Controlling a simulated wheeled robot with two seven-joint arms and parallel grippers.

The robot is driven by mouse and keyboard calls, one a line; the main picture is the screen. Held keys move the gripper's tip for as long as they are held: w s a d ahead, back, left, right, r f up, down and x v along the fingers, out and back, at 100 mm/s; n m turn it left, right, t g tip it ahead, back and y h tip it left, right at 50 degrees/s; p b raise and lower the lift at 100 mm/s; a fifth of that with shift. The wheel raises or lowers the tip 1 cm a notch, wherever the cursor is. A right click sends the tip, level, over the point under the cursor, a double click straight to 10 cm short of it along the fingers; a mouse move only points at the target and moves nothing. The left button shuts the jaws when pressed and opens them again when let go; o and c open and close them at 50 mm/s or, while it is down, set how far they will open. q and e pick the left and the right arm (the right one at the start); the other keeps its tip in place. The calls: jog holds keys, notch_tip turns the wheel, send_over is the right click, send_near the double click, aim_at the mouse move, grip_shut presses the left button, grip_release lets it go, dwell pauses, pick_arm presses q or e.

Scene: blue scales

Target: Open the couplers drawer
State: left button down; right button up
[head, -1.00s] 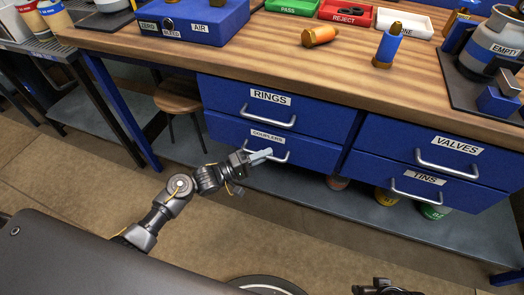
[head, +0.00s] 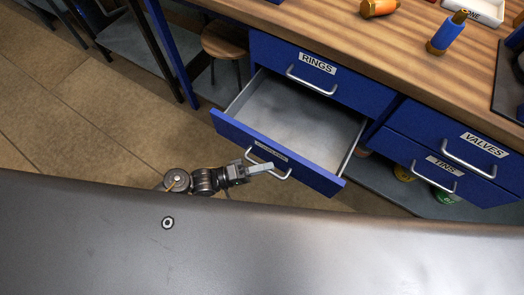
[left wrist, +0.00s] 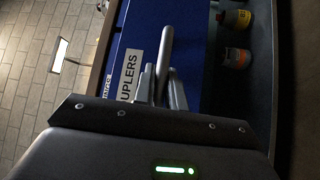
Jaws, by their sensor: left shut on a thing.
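The couplers drawer (head: 225,128) is the lower left drawer of the blue bench. It is pulled well out, and its grey inside (head: 300,118) looks empty. My left gripper (head: 268,168) is shut on its silver bar handle (head: 285,174) at the drawer front. In the left wrist view the gripper fingers (left wrist: 158,88) close around the handle (left wrist: 166,50), beside the label ending in "UPLERS" (left wrist: 130,75). My right gripper is not in view.
The rings drawer (head: 290,62) above and the valves (head: 450,140) and tins (head: 425,165) drawers to the right are shut. A wooden stool (head: 225,42) stands left of the drawers. An orange bottle (head: 378,8) and a blue one (head: 445,35) are on the bench top.

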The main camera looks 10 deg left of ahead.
pick_arm(q)
jog(key=shift+s+a, duration=0.25)
jog(key=shift+s, duration=0.15)
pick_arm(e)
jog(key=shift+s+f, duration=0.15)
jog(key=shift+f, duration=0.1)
pick_arm(q)
jog(key=c, duration=1.5)
grip_release()
jog(key=shift+o, duration=0.2)
jog(key=v, duration=1)
jog(key=shift+a+b, duration=0.35)
jog(key=shift+a, duration=0.05)
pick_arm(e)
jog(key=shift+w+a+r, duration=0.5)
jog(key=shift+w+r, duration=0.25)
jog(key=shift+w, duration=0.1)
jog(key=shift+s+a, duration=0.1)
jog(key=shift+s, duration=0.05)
pick_arm(q)
jog(key=shift+f, duration=0.15)
